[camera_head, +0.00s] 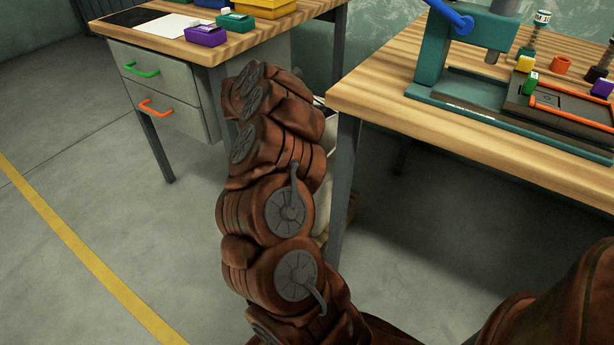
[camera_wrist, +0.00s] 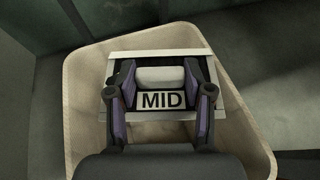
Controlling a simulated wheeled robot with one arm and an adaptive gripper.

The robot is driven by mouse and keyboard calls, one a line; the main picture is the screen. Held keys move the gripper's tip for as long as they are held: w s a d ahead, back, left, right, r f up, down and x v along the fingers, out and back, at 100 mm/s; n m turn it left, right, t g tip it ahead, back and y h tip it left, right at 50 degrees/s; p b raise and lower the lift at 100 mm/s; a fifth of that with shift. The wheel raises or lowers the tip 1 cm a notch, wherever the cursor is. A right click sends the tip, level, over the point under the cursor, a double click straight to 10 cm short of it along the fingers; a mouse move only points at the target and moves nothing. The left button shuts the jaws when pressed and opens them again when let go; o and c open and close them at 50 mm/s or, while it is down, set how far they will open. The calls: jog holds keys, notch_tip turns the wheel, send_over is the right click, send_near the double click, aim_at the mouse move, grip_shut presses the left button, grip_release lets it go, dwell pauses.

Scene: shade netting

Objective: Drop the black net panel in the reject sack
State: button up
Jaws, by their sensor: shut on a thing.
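My gripper (camera_wrist: 160,98), with dark fingers and purple pads, is shut on the pale grey block of a flat panel marked MID (camera_wrist: 160,56) in the wrist view. A beige open sack (camera_wrist: 84,72) lies under and around the panel. I cannot tell how far above the sack's bottom the panel is. In the head view my brown-covered arm hides the gripper and panel; a little beige shows behind it.
A wooden desk (camera_head: 206,50) at left bears a black sheet (camera_head: 130,16), a white sheet (camera_head: 160,26) and coloured bins. A wooden workbench (camera_head: 385,75) at right bears a teal press (camera_head: 432,50) and small coloured parts. Open floor lies at left.

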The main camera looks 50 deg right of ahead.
jog(key=o, duration=1.2)
jog(key=shift+a, duration=0.1)
jog(key=v, duration=1.1)
jog(key=shift+w+a+r, duration=0.1)
jog(key=shift+a, duration=0.25)
